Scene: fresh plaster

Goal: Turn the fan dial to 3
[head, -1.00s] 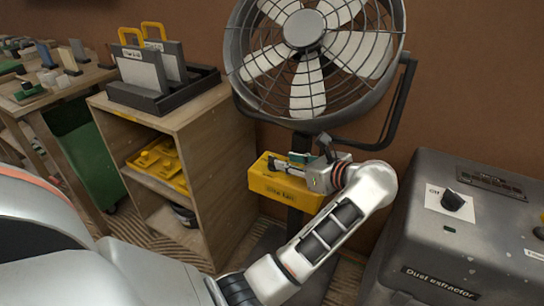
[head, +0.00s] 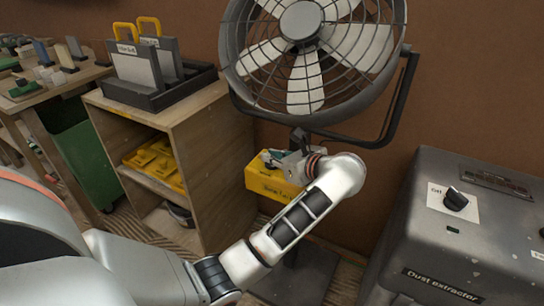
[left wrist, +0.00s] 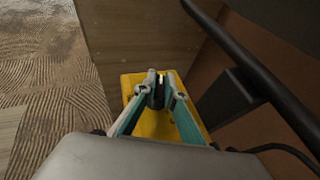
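The fan (head: 303,30) has a yellow control box (head: 268,184) on its stand, below the round cage. My left gripper (head: 280,160) is at the top of this box in the head view and hides its dial. In the left wrist view, the gripper (left wrist: 159,84) points down at the yellow box (left wrist: 140,124). Its fingers stand close on both sides of a dark dial (left wrist: 157,97) with a small pale mark, and appear shut on it. The setting numbers cannot be read. My right gripper is in neither view.
A grey dust extractor (head: 462,235) with its own black knob (head: 455,199) stands at the right. A wooden shelf unit (head: 212,135) with a black tray (head: 160,99) is left of the fan. The fan's dark bracket (head: 398,105) is close to the arm.

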